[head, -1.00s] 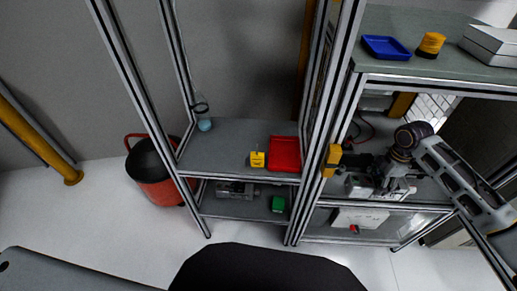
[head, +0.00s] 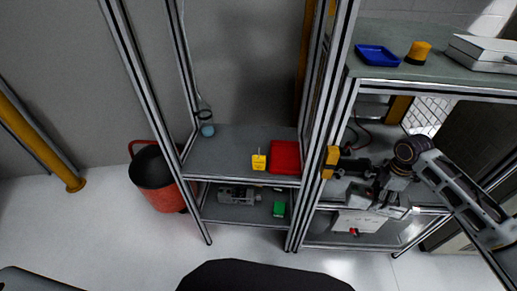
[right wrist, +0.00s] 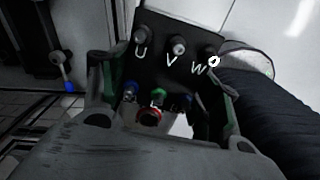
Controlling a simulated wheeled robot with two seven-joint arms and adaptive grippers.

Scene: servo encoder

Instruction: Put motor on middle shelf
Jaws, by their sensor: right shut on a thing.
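In the right wrist view, my right gripper (right wrist: 165,108) is shut on the motor (right wrist: 165,68). Its dark terminal face carries the letters U, V and W and several studs. One finger is on each side, and a dark ribbed body shows at the right. In the head view, my right gripper (head: 368,178) is at the right-hand rack, level with its middle part. A dark, yellow-ended shape beside it is at the rack post; I cannot tell whether it is part of the motor. The left rack's middle shelf (head: 215,160) has bare room at its left. My left gripper is out of view.
A red tray (head: 286,157) and yellow block (head: 259,162) sit on the left rack's middle shelf. A grey device (head: 238,195) and green block (head: 279,209) are below. A blue tray (head: 377,55) is on the right rack's top. A red bin (head: 165,197) stands left.

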